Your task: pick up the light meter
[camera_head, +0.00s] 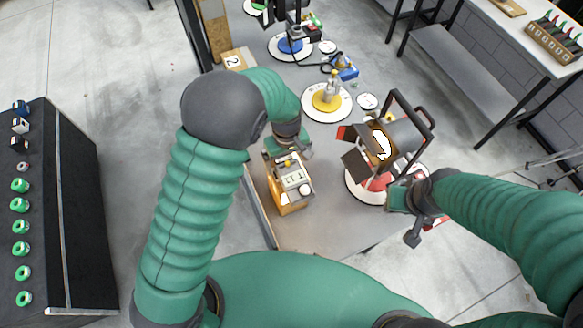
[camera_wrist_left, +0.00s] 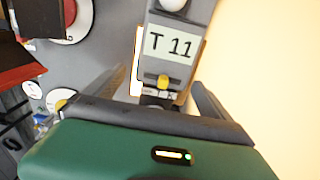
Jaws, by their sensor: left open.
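The light meter (camera_head: 294,178) is a grey device with a white label reading T 11, a yellow button and a white dome at one end. It lies on a wooden-coloured block on the grey table. In the left wrist view the light meter (camera_wrist_left: 170,45) fills the top centre, its near end by the jaws. My left gripper (camera_head: 283,152) is open at the far end of the meter; its fingers (camera_wrist_left: 150,92) stand either side of it, with a gap visible on each side. My right gripper (camera_head: 408,200) is beside the lamp; its jaw state is unclear.
A lamp with red and black flaps (camera_head: 392,140) stands on a white disc to the right. A yellow disc (camera_head: 327,102) with a small figure-like item and a blue disc (camera_head: 290,45) lie farther back.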

